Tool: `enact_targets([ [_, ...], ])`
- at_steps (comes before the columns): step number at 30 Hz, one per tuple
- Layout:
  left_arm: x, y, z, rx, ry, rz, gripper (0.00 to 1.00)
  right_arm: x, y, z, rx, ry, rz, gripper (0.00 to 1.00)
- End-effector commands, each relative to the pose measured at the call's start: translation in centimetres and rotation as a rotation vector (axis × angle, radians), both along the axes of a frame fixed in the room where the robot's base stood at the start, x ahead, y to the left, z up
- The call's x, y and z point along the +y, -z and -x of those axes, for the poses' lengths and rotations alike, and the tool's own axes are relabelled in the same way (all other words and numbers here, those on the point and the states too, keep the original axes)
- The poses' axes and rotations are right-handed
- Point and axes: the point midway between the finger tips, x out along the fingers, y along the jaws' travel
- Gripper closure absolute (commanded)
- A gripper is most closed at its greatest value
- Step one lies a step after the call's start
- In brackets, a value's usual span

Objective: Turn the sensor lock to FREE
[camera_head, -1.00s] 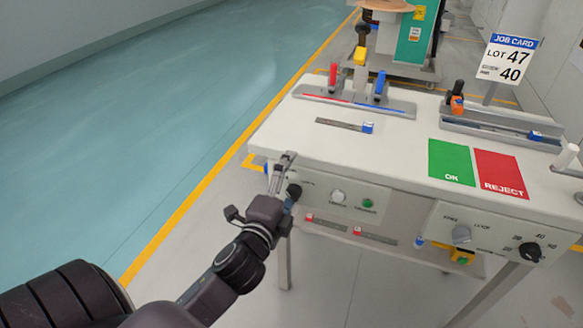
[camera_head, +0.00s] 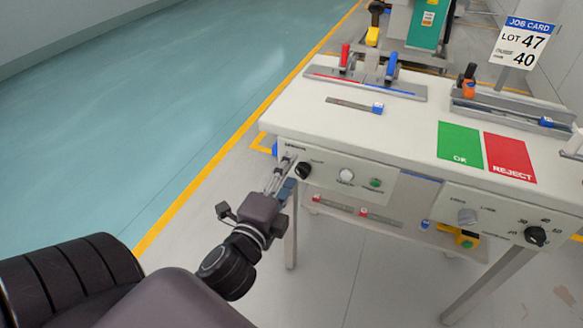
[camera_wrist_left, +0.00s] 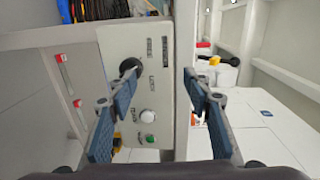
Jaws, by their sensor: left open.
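A black knob (camera_head: 303,170) sits at the left end of a pale control panel (camera_head: 328,187) on the bench front. Its small lettering is too blurred to read, so I cannot tell its setting. In the left wrist view the knob (camera_wrist_left: 130,66) shows just beyond the tip of the left-hand finger. My left gripper (camera_head: 282,173) is open and empty, just left of the knob in the head view. Its blue-padded fingers (camera_wrist_left: 158,85) stand apart in the wrist view, with the panel behind them. I cannot tell whether a finger touches the knob. My right gripper is out of view.
The panel also has a white knob (camera_head: 347,176) and a green button (camera_head: 376,183). A second panel (camera_head: 500,219) to the right carries a grey knob (camera_head: 467,216) and a black dial (camera_head: 536,236). The white bench top (camera_head: 400,130) overhangs them. Open floor lies left.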

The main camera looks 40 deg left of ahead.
Motion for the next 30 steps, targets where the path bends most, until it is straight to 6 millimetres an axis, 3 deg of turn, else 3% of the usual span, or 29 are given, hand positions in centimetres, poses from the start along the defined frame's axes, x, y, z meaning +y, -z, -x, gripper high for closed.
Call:
enact_targets([
  [15, -0.7, 0.2, 2.9, 0.003, 0.0, 0.002, 0.54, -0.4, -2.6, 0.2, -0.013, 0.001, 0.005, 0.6],
  [27, -0.7, 0.1, 2.8, 0.003, 0.0, 0.002, 0.54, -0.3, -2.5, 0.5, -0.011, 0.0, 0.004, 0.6],
  [30, -0.7, 0.0, 2.8, 0.003, 0.0, 0.001, 0.54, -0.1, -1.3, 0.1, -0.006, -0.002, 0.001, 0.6],
])
